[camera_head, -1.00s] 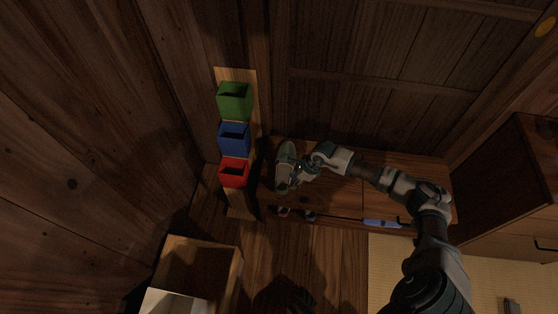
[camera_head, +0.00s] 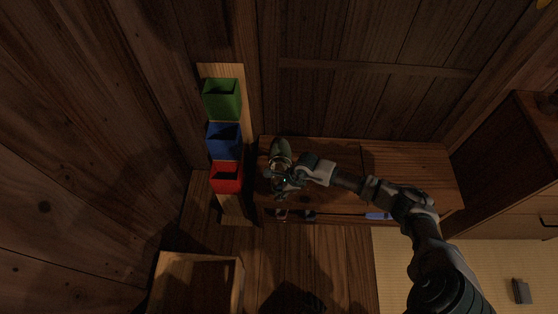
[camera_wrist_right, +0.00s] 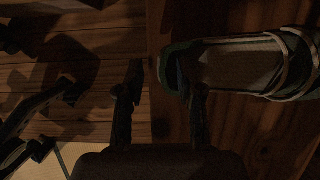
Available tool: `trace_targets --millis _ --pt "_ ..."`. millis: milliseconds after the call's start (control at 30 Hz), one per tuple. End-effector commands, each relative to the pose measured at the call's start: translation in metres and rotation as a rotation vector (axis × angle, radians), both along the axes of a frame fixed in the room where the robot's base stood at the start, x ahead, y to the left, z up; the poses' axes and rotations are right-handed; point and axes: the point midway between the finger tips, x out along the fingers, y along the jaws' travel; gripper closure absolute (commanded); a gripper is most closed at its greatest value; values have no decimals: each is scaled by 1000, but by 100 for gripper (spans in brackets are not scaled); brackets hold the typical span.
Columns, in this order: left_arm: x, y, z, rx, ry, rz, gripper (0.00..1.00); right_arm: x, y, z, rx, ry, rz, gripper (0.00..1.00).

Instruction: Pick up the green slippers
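A green slipper (camera_head: 281,150) with pale straps lies on top of the low wooden shelf, near its left end. My right gripper (camera_head: 281,184) is at the slipper's near end in the head view. In the right wrist view the gripper (camera_wrist_right: 163,92) is open, its two dark fingers apart. The slipper (camera_wrist_right: 240,66) lies to the right there, with its heel edge behind the right finger. I cannot tell whether the finger touches it. Only one slipper shows clearly on the shelf top. My left gripper is not in view.
The low shelf (camera_head: 400,160) stands against the wooden wall, with dark footwear (camera_head: 308,215) and a blue item (camera_head: 378,216) below its top. Green (camera_head: 222,99), blue (camera_head: 224,141) and red (camera_head: 227,177) boxes stand to its left. A wooden crate (camera_head: 240,285) is at lower left.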

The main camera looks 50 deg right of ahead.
Motion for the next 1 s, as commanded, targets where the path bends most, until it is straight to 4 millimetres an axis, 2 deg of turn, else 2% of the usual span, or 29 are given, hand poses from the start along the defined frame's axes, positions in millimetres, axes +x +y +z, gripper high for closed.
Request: trace_targets --millis 33,167,633,767,933,1000 --pt "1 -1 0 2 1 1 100 0 0 0 1 0 -1 69" --pt "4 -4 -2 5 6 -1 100 0 -2 -1 3 0 0 100" --pt "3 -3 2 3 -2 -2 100 0 -2 3 0 0 -1 100" --pt "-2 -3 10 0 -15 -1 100 1 -2 16 1 -5 -1 100" --pt "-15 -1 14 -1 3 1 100 2 -2 43 0 -9 0 100" --pt "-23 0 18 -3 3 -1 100 -11 1 43 -2 -5 1 100"
